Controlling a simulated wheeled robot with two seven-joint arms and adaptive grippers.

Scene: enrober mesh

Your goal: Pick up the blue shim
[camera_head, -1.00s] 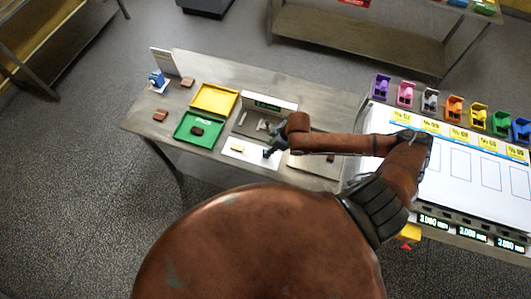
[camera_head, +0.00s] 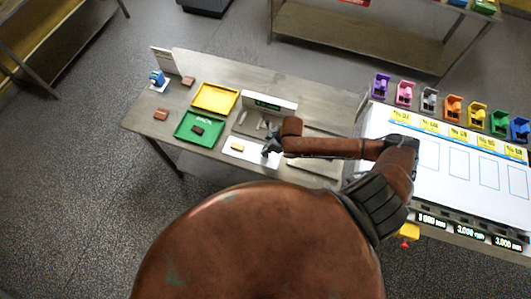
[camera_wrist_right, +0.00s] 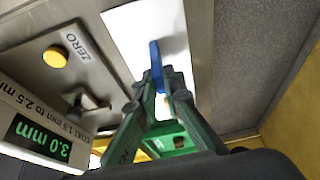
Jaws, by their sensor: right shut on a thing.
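The blue shim (camera_wrist_right: 157,66) is a thin upright piece in the right wrist view. My right gripper (camera_wrist_right: 160,98) is shut on its lower end. Behind the shim is a white plate (camera_wrist_right: 125,28); whether the shim touches it I cannot tell. In the head view my right gripper (camera_head: 269,149) is at the right end of the same white plate (camera_head: 233,155), and the shim is too small to make out there. My left gripper is not in view.
A gauge with a 3.0 mm display (camera_wrist_right: 45,140) and a yellow button (camera_wrist_right: 55,57) are close by. A green tray (camera_head: 183,130) and yellow tray (camera_head: 215,87) are to the left. Several coloured holders (camera_head: 454,106) line the white board's back edge on the right.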

